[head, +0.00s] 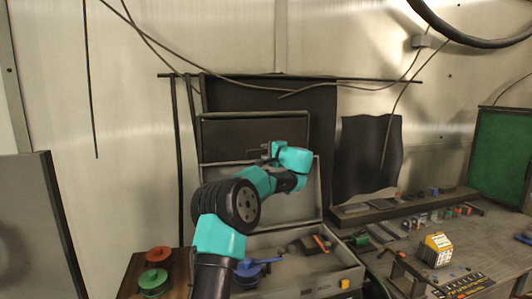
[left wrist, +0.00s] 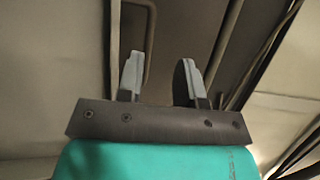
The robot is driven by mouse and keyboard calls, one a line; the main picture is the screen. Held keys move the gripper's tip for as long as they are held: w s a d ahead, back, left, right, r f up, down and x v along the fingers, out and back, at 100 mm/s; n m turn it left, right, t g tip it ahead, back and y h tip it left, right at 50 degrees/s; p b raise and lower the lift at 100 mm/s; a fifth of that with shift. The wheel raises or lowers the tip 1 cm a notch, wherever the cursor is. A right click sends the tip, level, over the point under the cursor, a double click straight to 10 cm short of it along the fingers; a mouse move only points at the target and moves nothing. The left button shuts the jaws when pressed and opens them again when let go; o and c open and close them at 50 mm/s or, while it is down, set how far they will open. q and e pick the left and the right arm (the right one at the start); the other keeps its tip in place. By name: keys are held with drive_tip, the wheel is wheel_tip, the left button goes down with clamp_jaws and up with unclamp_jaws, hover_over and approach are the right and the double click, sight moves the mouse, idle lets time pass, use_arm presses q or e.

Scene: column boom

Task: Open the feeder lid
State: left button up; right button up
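A grey feeder box (head: 343,276) stands at the bottom centre of the head view, its inside showing with several loose parts. A grey framed lid (head: 318,200) stands upright behind it, raised, with a second dark-faced framed panel (head: 225,133) above. My left arm crosses in front and hides part of both. My left gripper (head: 262,153) is small and dark at the upper panel's lower edge; contact is unclear. In the left wrist view its fingers (left wrist: 162,78) are apart with nothing visible between them. A thin bent bar (left wrist: 150,35) lies beyond them. My right gripper is not in view.
Red (head: 158,254) and green (head: 153,280) spools sit on a wooden surface at lower left. A blue-handled item (head: 256,266) lies in the box. A workbench with small parts and a yellow block (head: 435,250) is at right. Cables hang across the wall.

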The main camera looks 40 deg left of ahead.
use_arm(q)
drive_tip(key=shift+o, duration=0.2)
drive_tip(key=shift+d, duration=0.1)
drive_tip(key=s+d, duration=0.2)
drive_tip(key=d, duration=1.5)
drive_tip(key=shift+s+r, duration=0.2)
drive_tip(key=shift+r, duration=0.1)
